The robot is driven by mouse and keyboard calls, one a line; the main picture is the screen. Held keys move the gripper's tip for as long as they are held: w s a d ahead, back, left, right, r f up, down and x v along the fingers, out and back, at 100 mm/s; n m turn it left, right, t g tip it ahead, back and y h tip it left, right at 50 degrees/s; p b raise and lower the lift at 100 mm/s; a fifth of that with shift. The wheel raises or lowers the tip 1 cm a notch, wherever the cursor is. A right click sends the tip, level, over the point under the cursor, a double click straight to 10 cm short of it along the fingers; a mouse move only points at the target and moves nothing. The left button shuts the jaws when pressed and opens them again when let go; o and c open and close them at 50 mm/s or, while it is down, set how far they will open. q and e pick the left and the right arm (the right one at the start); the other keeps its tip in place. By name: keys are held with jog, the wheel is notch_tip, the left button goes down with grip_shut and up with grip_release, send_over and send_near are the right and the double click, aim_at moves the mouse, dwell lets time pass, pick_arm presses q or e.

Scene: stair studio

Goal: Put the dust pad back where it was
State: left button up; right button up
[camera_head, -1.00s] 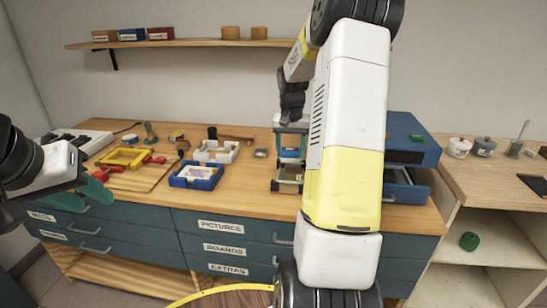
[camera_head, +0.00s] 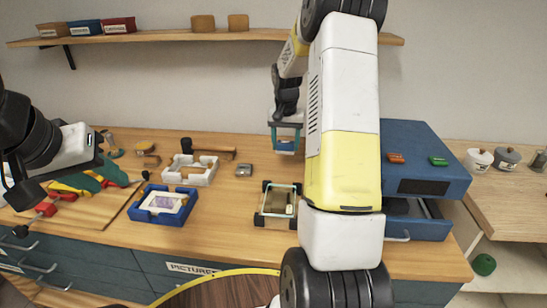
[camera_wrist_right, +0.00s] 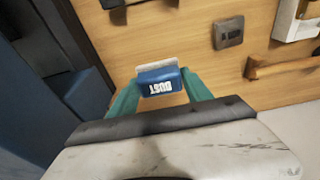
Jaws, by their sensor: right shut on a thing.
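The dust pad is a small blue block with a pale side and white "DUST" lettering (camera_wrist_right: 158,80). It shows small in the head view (camera_head: 286,146). My right gripper (camera_wrist_right: 160,84) is shut on it, with teal fingers at its two sides. In the head view my right gripper (camera_head: 286,137) holds the pad above the back part of the wooden worktop. The pad's original place is not marked in these frames.
A teal frame with black corners (camera_head: 278,204) stands on the worktop. A blue tray with a picture (camera_head: 163,205), a white tray (camera_head: 190,170) and a hammer (camera_head: 208,151) lie left of it. A blue cabinet (camera_head: 425,165) stands right. A shelf (camera_head: 210,37) runs above.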

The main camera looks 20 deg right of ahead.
aim_at(285, 172)
notch_tip(285, 172, down, 9)
jog(key=shift+f, duration=0.15)
jog(key=shift+f, duration=0.1)
dwell(0.3)
jog(key=o, duration=1.3)
